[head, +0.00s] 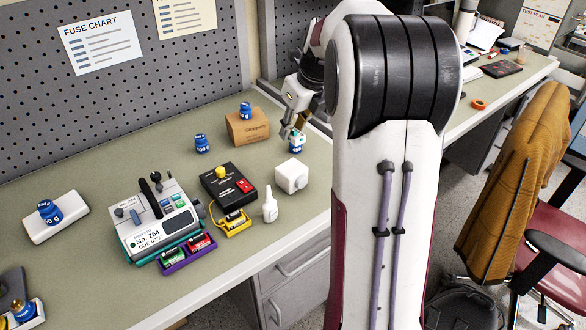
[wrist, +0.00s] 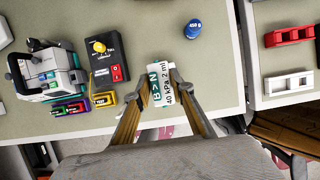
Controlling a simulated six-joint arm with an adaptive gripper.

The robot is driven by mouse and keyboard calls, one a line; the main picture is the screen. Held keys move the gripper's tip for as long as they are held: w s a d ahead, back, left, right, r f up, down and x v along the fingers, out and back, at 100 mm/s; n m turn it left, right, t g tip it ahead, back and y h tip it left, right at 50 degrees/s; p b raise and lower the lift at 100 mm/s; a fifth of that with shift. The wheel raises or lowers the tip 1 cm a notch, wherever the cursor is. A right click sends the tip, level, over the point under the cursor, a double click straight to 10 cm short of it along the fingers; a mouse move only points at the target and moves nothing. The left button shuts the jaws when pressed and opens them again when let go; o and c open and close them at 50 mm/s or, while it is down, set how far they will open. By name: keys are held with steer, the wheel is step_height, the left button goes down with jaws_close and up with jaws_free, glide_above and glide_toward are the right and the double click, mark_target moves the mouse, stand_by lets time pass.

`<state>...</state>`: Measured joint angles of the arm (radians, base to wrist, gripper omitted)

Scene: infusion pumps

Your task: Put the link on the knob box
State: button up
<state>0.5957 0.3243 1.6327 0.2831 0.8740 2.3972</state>
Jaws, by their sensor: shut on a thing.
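The link, a small white block with green and black lettering, shows in the wrist view (wrist: 165,86) between my fingers. My gripper (wrist: 163,90) is shut on it. The knob box is black, with a yellow knob and a red switch. It lies left of and nearer than my gripper in the head view (head: 217,192), and to the left of the link in the wrist view (wrist: 101,70). Its top beside the knob is bare.
A white cube (head: 291,177) and a white dropper bottle (head: 270,207) stand right of the knob box. A grey device (head: 150,228) and battery holders (head: 188,258) are at its left and front. A blue weight (head: 201,144) and a cardboard box (head: 247,130) stand behind.

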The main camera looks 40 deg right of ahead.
stand_by(0.3)
glide_above(289, 165)
steer(key=s, duration=0.2)
steer(key=shift+w+f, duration=0.1)
steer(key=shift+f, duration=3.05)
steer(key=shift+f, duration=1.85)
steer(key=shift+f, duration=0.15)
steer(key=o, duration=1.1)
